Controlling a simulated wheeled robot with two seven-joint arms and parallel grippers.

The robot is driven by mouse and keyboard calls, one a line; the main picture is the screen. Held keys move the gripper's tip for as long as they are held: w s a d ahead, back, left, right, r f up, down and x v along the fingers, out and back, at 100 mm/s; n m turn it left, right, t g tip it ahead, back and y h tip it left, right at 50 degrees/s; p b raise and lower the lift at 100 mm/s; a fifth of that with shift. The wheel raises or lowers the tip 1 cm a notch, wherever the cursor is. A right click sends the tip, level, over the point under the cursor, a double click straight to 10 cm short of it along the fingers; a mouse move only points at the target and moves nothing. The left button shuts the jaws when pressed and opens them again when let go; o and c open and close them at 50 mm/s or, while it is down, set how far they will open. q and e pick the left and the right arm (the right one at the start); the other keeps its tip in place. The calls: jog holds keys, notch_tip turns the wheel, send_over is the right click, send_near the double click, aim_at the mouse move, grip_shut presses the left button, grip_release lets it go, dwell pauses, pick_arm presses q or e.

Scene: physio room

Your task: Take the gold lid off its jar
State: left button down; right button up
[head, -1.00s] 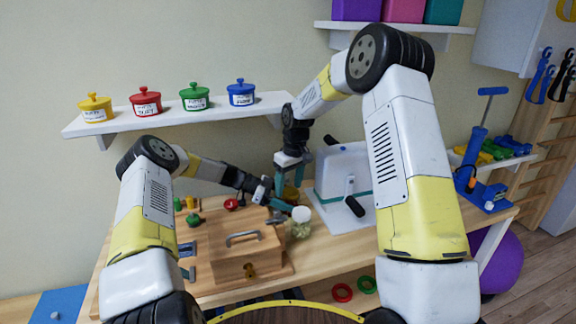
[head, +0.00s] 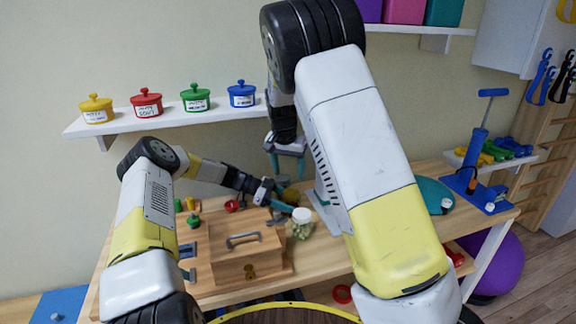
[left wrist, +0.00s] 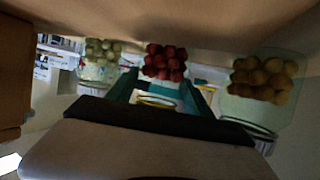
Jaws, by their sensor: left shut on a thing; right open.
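My left gripper (head: 277,197) is low over the table, behind the wooden box. Its teal fingers (left wrist: 160,95) show in the left wrist view, shut on a jar with red balls (left wrist: 165,64). A thin gold ring (left wrist: 157,101) shows at the jar's end between the fingers; I cannot tell whether this is the whole gold lid. In the head view the left gripper and arm mostly hide this jar. My right gripper (head: 288,160) is open and empty, fingers pointing down, above the left gripper.
A jar with yellow balls (left wrist: 263,80) stands close beside the held jar. A white-capped jar of green balls (head: 302,224) is by the wooden box (head: 235,257). Several coloured pots, such as the blue one (head: 241,95), stand on the wall shelf (head: 175,120) behind.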

aim_at(291, 193)
jog(key=x, duration=0.9)
jog(key=shift+f, duration=0.2)
jog(key=c, duration=1.3)
jog(key=n, duration=0.2)
jog(key=shift+d+n+y, duration=0.25)
jog(key=shift+n+y, duration=0.05)
jog(key=shift+c, duration=0.2)
jog(key=shift+a, duration=0.15)
jog(key=shift+r, duration=0.2)
jog(key=shift+r, duration=0.9)
